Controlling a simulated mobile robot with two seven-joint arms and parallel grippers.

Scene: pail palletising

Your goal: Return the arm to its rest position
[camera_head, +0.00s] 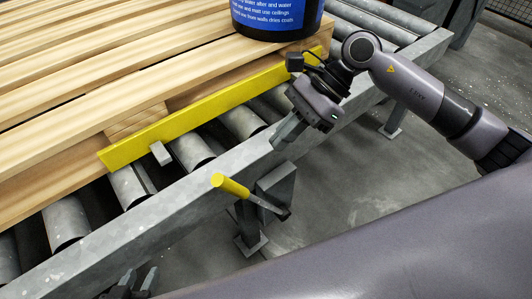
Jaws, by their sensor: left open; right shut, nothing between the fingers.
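My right gripper (281,140) is shut and empty. It points down over the near rail of the roller conveyor, and its arm comes in from the right. It is right of the yellow bar and apart from the pail. My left gripper (138,284) shows only as dark fingertips at the bottom edge, open, below the rail; the rest is cut off. A dark pail (272,32) with a blue label stands upright at the near right corner of the wooden pallet (130,75). Its top is out of view.
A yellow bar (215,112) runs along the pallet's edge above the conveyor rollers (192,147). A lever with a yellow handle (230,185) stands out from the grey rail (120,240). Bare concrete floor (370,185) lies to the right.

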